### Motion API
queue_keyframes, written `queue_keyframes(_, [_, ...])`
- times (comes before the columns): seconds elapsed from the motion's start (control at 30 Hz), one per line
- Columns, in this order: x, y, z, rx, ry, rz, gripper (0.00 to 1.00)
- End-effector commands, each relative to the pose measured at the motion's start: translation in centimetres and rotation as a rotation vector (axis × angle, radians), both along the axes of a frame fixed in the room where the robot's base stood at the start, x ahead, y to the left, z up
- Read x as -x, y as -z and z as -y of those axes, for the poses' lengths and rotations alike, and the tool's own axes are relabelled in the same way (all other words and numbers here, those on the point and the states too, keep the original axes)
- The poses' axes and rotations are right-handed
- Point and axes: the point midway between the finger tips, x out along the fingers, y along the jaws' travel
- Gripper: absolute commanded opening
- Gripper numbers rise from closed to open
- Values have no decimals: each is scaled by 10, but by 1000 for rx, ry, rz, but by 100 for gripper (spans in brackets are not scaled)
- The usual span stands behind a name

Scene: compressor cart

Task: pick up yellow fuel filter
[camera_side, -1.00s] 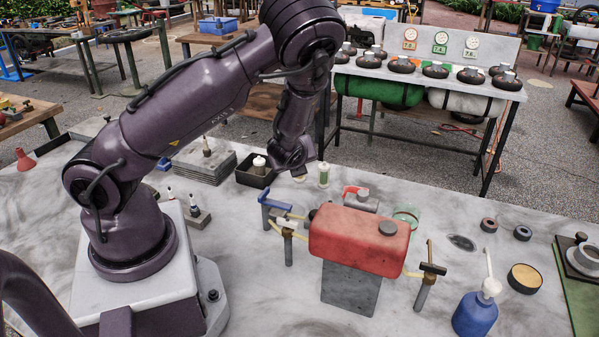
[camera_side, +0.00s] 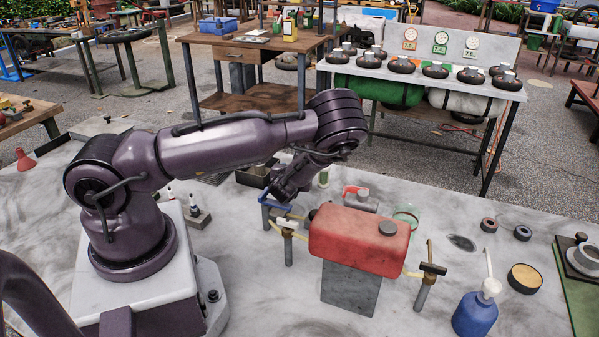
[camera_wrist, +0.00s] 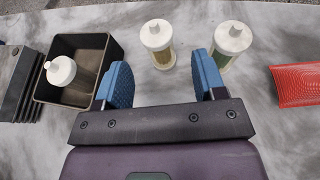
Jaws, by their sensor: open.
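The yellow fuel filter (camera_wrist: 158,50), a clear yellowish cylinder with a white cap, stands upright on the grey bench in the wrist view. It is beyond my gripper (camera_wrist: 161,75), lying in line with the gap between the blue fingers. My gripper is open and empty. A similar greenish filter (camera_wrist: 230,45) stands just right of it, past the right fingertip; it also shows in the side view (camera_side: 323,178). In the side view my gripper (camera_side: 277,205) points down behind the red tank, and the arm hides the yellow filter.
A dark tray (camera_wrist: 88,52) holding a white-capped part (camera_wrist: 60,70) is close to the left finger. A red ribbed object (camera_wrist: 297,85) lies at the right.

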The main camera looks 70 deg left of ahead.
Motion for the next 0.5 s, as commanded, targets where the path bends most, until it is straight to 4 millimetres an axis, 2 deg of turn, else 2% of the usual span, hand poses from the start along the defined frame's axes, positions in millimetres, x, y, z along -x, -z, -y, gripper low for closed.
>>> queue_keyframes(0.3, [-20, 16, -33, 1, -3, 0, 64])
queue_keyframes(0.5, [-25, 19, -40, 2, 0, -1, 64])
